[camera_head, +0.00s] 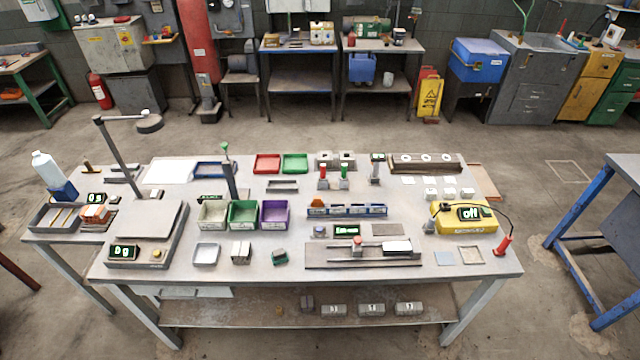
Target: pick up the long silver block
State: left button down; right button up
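Several grey or silver pieces are in view, and I cannot tell for sure which is the long silver block. A long, low grey piece (283,186) lies flat near the middle of the workbench, in front of the red and green trays. Another long grey piece (122,174) lies at the back left of the bench. Small silver blocks with dark marks, such as the middle one (371,309), rest on the lower shelf. Nothing is holding any of them. Neither of my grippers shows in this view.
The workbench (300,275) is crowded: a scale (148,222) at left, green bin (243,214) and purple bin (274,214) in the middle, a slide fixture (330,256) in front, a yellow meter (465,218) with a cable at right. A thin post (229,178) stands up.

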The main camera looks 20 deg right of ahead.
aim_at(399, 248)
jog(key=z, duration=2.45)
